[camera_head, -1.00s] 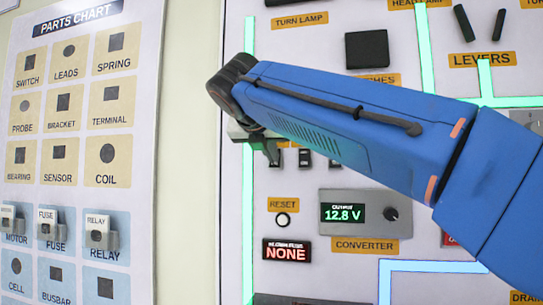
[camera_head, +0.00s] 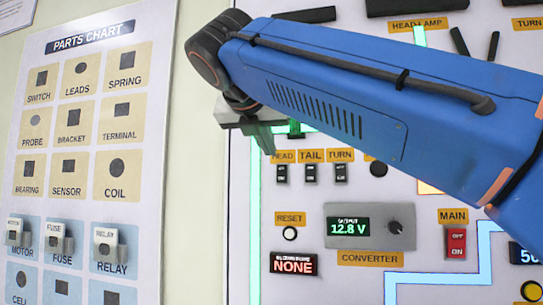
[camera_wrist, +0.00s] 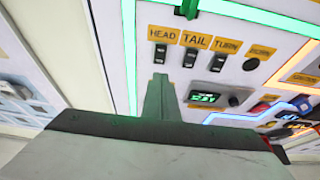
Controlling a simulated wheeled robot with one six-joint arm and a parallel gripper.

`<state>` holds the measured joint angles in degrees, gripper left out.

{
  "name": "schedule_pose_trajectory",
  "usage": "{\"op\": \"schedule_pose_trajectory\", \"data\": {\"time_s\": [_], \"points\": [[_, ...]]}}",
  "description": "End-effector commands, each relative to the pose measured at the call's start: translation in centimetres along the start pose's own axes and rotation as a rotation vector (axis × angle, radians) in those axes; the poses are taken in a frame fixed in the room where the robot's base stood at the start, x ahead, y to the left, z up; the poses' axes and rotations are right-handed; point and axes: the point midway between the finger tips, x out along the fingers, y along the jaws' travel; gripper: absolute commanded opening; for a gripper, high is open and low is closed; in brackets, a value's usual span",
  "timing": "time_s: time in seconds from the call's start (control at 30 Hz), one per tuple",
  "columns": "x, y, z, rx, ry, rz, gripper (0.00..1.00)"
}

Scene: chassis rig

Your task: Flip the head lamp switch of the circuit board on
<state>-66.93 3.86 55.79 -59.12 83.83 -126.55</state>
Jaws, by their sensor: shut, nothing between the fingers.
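The head switch (camera_head: 282,173) is a small black rocker under an orange HEAD label on the white circuit board (camera_head: 340,185). It also shows in the wrist view (camera_wrist: 161,53). It looks much like the tail and turn rockers to its right; I cannot read its position for sure. My gripper (camera_head: 266,150) is shut and empty, its fingertips pointing down just above and left of the HEAD label in the head view. In the wrist view the closed fingertips (camera_wrist: 160,77) appear just below the head switch; whether they touch the board cannot be told.
The tail switch (camera_head: 311,173) and turn switch (camera_head: 340,173) sit close to the right. Below are a reset button (camera_head: 289,233), a converter reading 12.8 V (camera_head: 370,226) and a red main switch (camera_head: 456,242). A parts chart (camera_head: 80,150) hangs to the left.

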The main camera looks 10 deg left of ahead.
Motion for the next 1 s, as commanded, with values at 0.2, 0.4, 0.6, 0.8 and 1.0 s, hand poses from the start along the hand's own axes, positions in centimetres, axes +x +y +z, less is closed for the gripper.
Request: {"op": "schedule_pose_trajectory", "data": {"time_s": [0.2, 0.4, 0.6, 0.8, 1.0], "points": [[-1.0, 0.0, 0.0, 0.000, 0.000, 0.000, 0.00], [-1.0, 0.0, 0.0, 0.000, 0.000, 0.000, 0.00], [-0.9, -0.1, -0.9, -0.001, 0.032, 0.002, 0.00], [-0.8, -0.1, -1.4, -0.002, 0.049, 0.004, 0.00], [-0.4, -0.1, -1.4, -0.002, 0.049, 0.003, 0.00]]}}
